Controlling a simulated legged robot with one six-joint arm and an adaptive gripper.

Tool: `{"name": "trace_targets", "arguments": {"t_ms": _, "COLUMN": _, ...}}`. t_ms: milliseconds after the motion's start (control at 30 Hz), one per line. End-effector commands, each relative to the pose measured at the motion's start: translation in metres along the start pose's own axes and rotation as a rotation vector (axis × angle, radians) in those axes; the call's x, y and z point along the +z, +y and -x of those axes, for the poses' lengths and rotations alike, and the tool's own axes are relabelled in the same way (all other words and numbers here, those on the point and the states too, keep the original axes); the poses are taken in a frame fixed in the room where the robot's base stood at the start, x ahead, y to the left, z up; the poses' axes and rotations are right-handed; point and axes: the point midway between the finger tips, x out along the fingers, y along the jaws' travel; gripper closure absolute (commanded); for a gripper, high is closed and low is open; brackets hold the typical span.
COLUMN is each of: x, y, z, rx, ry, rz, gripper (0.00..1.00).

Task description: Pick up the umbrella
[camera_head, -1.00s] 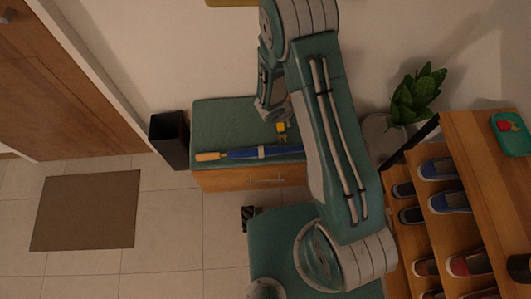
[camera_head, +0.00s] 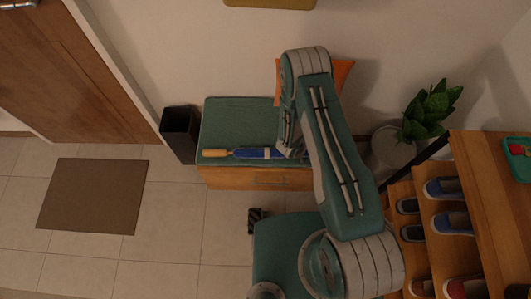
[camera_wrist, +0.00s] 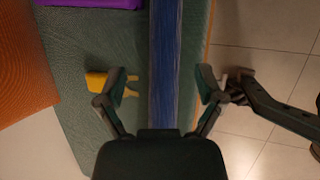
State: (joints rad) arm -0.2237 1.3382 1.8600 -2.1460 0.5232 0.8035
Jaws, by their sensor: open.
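The umbrella (camera_head: 253,153) is a long, slim, blue roll with a light wooden handle. It lies along the front part of a green-topped bench (camera_head: 235,115), handle to the left. In the wrist view the blue umbrella (camera_wrist: 165,60) runs between the two fingers of my gripper (camera_wrist: 160,88). The fingers are open, one on each side, with gaps between them and the umbrella. In the head view my gripper (camera_head: 287,150) is over the umbrella's right part, and my arm hides its far end.
A small yellow object (camera_wrist: 97,82) lies beside the left finger. A purple item (camera_wrist: 90,3) and an orange cushion (camera_wrist: 25,65) are on the bench's far side. A black bin (camera_head: 180,133) stands left of the bench; a shoe rack (camera_head: 430,210) and plant (camera_head: 430,110) stand right.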

Motion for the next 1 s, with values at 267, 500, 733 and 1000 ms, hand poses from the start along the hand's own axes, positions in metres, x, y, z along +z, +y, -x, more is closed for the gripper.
{"name": "trace_targets", "arguments": {"t_ms": 267, "x": -0.005, "y": -0.005, "z": -0.038, "rx": 0.0, "ry": -0.003, "rz": -0.001, "gripper": 0.13}}
{"name": "trace_targets", "arguments": {"t_ms": 500, "x": -0.005, "y": -0.004, "z": -0.042, "rx": 0.001, "ry": -0.002, "rz": 0.0, "gripper": 0.13}}
{"name": "trace_targets", "arguments": {"t_ms": 733, "x": -0.005, "y": -0.004, "z": -0.042, "rx": 0.001, "ry": -0.002, "rz": 0.0, "gripper": 0.93}}
{"name": "trace_targets", "arguments": {"t_ms": 1000, "x": -0.005, "y": -0.004, "z": -0.042, "rx": 0.0, "ry": -0.003, "rz": 0.0, "gripper": 1.0}}
